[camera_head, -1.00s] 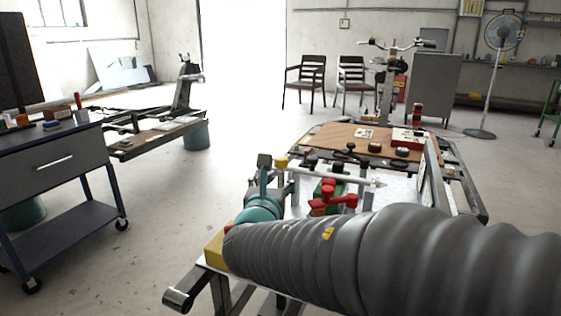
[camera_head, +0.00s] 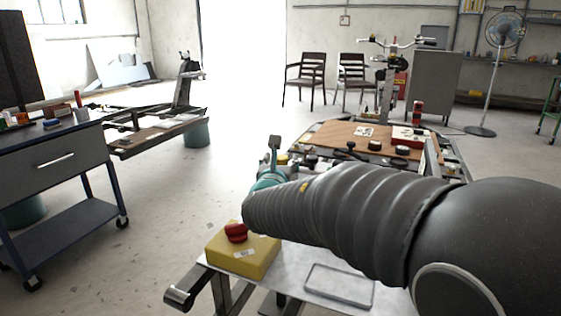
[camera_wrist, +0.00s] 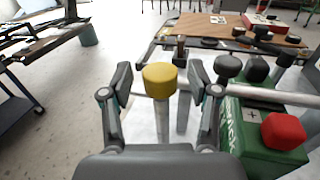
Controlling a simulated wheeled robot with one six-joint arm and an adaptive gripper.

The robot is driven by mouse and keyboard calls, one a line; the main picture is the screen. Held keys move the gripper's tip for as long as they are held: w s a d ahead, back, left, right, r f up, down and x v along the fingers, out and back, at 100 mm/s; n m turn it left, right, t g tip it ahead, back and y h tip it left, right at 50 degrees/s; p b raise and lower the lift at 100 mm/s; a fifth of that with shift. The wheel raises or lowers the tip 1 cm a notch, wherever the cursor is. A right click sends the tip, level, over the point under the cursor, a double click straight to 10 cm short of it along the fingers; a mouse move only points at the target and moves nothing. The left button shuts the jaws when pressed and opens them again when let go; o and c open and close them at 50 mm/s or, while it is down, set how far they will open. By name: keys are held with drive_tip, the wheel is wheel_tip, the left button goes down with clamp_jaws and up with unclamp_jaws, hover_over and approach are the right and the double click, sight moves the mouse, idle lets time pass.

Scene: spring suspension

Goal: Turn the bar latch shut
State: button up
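A yellow-capped post (camera_wrist: 160,80) stands upright in the wrist view, between the two fingers of my gripper (camera_wrist: 161,70). The fingers are apart, with a visible gap on each side of the cap. To the right is a green block (camera_wrist: 262,150) with partly legible white lettering and a red knob (camera_wrist: 283,131). A pale horizontal bar (camera_wrist: 275,96) runs above it to the right. I cannot tell for certain which of these parts is the bar latch. In the head view my gripper (camera_head: 275,143) shows at the table's left side, and my arm hides the green block.
A yellow box with a red knob (camera_head: 236,232) sits at the near left corner of the metal table (camera_head: 290,268), beside an outlined empty rectangle. Black knobs (camera_wrist: 257,70) stand close right of my gripper. A wooden board (camera_head: 335,133) lies beyond.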

drive_tip(key=c, duration=1)
drive_tip(key=shift+a+m+h+p, duration=0.1)
drive_tip(key=shift+m+h+p, duration=0.2)
drive_tip(key=shift+h, duration=0.2)
drive_tip(key=m+h+p, duration=0.1)
drive_tip(key=m+g+h+p, duration=0.1)
drive_tip(key=h, duration=0.1)
drive_tip(key=shift+a+r+h, duration=0.1)
drive_tip(key=shift+a+h, duration=0.1)
drive_tip(key=shift+h, duration=0.1)
drive_tip(key=m+g+h+p, duration=0.1)
drive_tip(key=m+g+h, duration=0.1)
drive_tip(key=m+h, duration=0.1)
drive_tip(key=shift+w+a+h, duration=0.1)
drive_tip(key=shift+w+h, duration=0.05)
drive_tip(key=shift+h, duration=0.25)
drive_tip(key=m+g+h, duration=0.2)
drive_tip(key=g, duration=0.1)
drive_tip(key=m+g+h, duration=0.3)
drive_tip(key=shift+w+a+f+h, duration=0.15)
drive_tip(key=shift+w+f+h, duration=0.05)
drive_tip(key=shift+h, duration=0.1)
drive_tip(key=shift+w+m+g+h, duration=0.1)
drive_tip(key=shift+m+g+h, duration=0.6)
drive_tip(key=shift+m+g, duration=0.75)
drive_tip(key=shift+r+g, duration=0.1)
drive_tip(key=shift+g, duration=0.35)
